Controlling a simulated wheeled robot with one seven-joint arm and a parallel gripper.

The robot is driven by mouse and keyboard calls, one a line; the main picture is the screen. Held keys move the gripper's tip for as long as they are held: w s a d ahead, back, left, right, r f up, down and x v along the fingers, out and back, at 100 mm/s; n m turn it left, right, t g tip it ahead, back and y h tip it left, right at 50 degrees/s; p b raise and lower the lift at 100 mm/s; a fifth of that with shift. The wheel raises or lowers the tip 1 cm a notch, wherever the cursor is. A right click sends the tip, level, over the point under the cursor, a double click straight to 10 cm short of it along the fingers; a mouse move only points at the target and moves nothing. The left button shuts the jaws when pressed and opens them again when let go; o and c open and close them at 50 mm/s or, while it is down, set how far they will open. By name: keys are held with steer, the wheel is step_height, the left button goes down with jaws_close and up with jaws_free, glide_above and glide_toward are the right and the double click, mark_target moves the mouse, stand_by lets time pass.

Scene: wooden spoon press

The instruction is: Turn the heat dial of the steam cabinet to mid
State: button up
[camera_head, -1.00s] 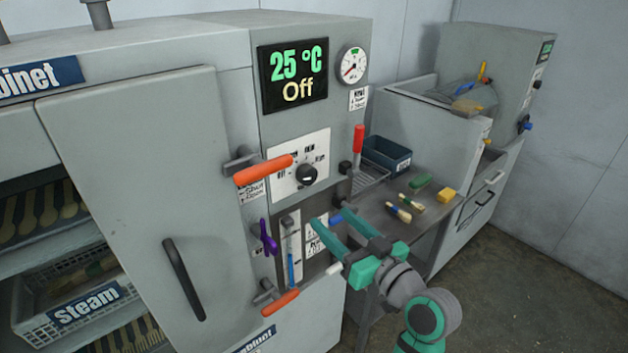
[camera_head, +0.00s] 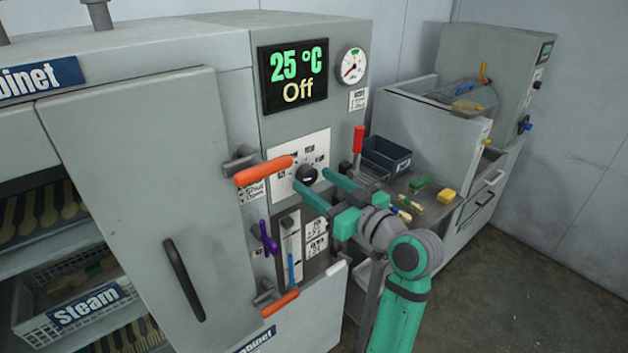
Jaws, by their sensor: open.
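The heat dial (camera_head: 307,175) is a round black knob on a white marked plate (camera_head: 285,187) on the front of the steam cabinet (camera_head: 222,41). The display (camera_head: 293,76) above it reads 25 °C and Off. My gripper (camera_head: 311,178) has two long teal fingers, spread apart and empty. The fingertips are close to the dial, one at its lower left and one at its upper right in the picture. I cannot tell whether they touch it. The dial's pointer is too small to read clearly.
An orange door handle (camera_head: 263,170) sticks out just left of the dial. A red-handled lever (camera_head: 358,140) stands to its right, and a purple clip (camera_head: 268,238) is below. A side table holds a dark blue bin (camera_head: 386,155), brushes and a yellow block (camera_head: 446,195).

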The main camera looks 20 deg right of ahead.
steer(key=shift+x, duration=0.85)
steer(key=c, duration=1.1)
steer(key=shift+o, duration=0.2)
